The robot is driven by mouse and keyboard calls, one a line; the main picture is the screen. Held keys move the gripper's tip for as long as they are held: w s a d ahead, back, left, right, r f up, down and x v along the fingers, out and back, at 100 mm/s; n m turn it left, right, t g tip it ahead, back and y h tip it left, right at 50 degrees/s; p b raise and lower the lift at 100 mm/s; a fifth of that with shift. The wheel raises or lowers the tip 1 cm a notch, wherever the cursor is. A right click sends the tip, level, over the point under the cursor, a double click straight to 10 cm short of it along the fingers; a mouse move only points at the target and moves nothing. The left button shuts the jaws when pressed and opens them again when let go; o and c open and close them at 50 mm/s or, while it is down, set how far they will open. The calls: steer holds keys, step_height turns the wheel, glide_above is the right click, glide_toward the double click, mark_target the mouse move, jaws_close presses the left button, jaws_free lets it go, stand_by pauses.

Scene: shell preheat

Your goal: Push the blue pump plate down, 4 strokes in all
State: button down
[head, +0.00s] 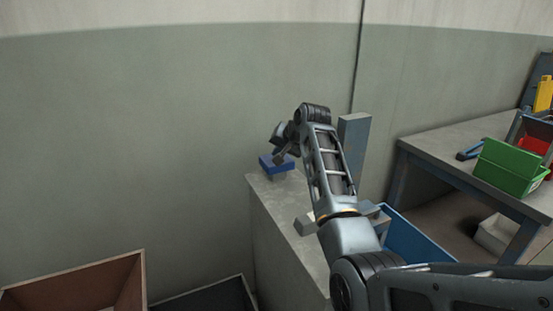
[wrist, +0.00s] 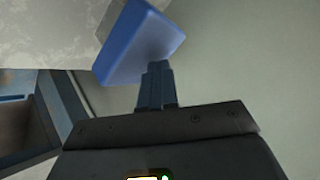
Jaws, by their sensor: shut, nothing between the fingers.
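The blue pump plate (head: 270,165) sits at the far end of a grey concrete-like block, on a short grey part. My gripper (head: 281,158) is at the plate's upper right side in the head view, pointing down. In the wrist view the blue plate (wrist: 140,42) fills the upper middle, and the shut fingers (wrist: 156,68) reach its near edge. They hold nothing. I cannot tell whether the fingertips touch the plate or are just above it. My wrist hides part of the plate in the head view.
The grey block (head: 285,245) runs toward me, with a grey post (head: 354,140) behind my arm. A blue bin (head: 415,240) is beside my arm. A brown open box (head: 85,285) stands at lower left.

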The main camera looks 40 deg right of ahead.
steer(key=shift+f+b, duration=0.5)
steer(key=shift+f, duration=1)
stand_by(0.9)
steer(key=shift+r, duration=0.1)
steer(key=shift+r+p, duration=2)
steer(key=shift+r, duration=0.1)
step_height(320, 180, up, 5)
steer(key=p, duration=0.4)
steer(key=shift+r, duration=0.1)
stand_by(1.7)
